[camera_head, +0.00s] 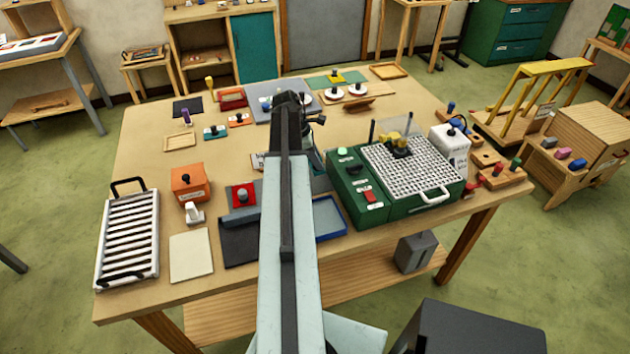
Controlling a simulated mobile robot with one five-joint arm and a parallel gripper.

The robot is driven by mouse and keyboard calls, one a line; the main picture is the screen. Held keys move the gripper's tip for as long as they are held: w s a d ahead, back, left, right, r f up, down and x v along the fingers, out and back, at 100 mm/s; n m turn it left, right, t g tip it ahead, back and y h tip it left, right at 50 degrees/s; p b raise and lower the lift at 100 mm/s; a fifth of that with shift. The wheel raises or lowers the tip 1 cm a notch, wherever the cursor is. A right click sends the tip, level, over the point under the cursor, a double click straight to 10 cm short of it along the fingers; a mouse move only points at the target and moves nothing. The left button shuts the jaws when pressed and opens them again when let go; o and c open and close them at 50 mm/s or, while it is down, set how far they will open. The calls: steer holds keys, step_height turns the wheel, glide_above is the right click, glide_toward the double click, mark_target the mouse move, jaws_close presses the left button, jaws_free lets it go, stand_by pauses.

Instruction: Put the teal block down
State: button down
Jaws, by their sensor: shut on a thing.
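My arm reaches forward over the workbench (140,150), and my gripper (290,103) is at its far end, near the grey mat at the back middle. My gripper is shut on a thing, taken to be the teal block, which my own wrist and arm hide. I cannot tell its height above the bench or whether it touches anything. A small teal piece with dark knobs (215,132) lies on the bench to the left of my gripper, beside an orange piece (239,119).
A green machine with a white grid top (350,200) stands right of my arm. White plates (332,96) and a brown wedge (357,104) lie right of my gripper. An orange box (187,181) and white rack (128,240) stand at left. Bare bench shows at back left.

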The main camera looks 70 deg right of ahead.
mark_target(314, 168)
steer(key=shift+f+b, duration=2.7)
steer(key=shift+f, duration=0.8)
steer(key=c, duration=1.1)
jaws_free()
steer(key=shift+r, duration=0.1)
steer(key=shift+r, duration=0.1)
steer(key=shift+r+p, duration=0.25)
steer(key=shift+p, duration=0.2)
steer(key=p+v, duration=1)
steer(key=v, duration=0.1)
steer(key=shift+w+r+p, duration=0.25)
steer(key=shift+p, duration=0.1)
steer(key=shift+w+a, duration=0.1)
steer(key=shift+a, duration=0.05)
